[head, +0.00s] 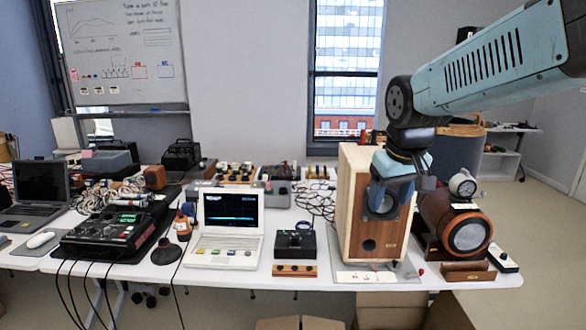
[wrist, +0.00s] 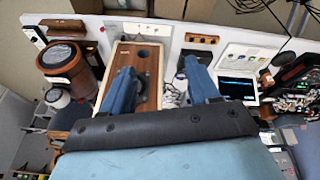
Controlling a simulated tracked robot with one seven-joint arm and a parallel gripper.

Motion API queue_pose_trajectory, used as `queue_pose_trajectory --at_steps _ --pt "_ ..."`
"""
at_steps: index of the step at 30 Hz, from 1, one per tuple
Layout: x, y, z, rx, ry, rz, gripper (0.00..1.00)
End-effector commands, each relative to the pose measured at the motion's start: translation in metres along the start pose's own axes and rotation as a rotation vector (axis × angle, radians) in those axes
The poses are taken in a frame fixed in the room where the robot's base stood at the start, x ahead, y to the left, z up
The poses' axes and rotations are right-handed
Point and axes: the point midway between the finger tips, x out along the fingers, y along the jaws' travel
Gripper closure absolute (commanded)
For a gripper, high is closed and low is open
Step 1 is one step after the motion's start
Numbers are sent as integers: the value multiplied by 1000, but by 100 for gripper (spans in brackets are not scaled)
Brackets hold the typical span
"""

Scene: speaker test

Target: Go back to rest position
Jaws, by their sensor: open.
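My gripper (head: 392,190) hangs at the end of my blue arm, which comes in from the upper right in the head view. It overlaps the upper front of a light wooden speaker box (head: 368,247) and partly hides its driver. In the wrist view my gripper (wrist: 158,66) has its two blue fingers spread apart with nothing held between them. The speaker box (wrist: 122,55) shows there behind the left finger, with a round port at its top. I cannot tell whether a finger touches the box.
A white table (head: 225,279) bears a white laptop-like device (head: 226,250), a black control box (head: 295,243), a mixer console (head: 112,230) and a dark laptop (head: 42,185). A round brown speaker (head: 455,225) stands close right of the box. Cables lie between devices. The air above the table's left is open.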

Motion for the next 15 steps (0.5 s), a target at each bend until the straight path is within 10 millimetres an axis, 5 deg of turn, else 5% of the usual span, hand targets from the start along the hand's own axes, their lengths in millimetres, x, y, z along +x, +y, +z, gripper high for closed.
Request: queue_pose_trajectory --at_steps 15 --pt "-40 14 106 210 137 10 40"
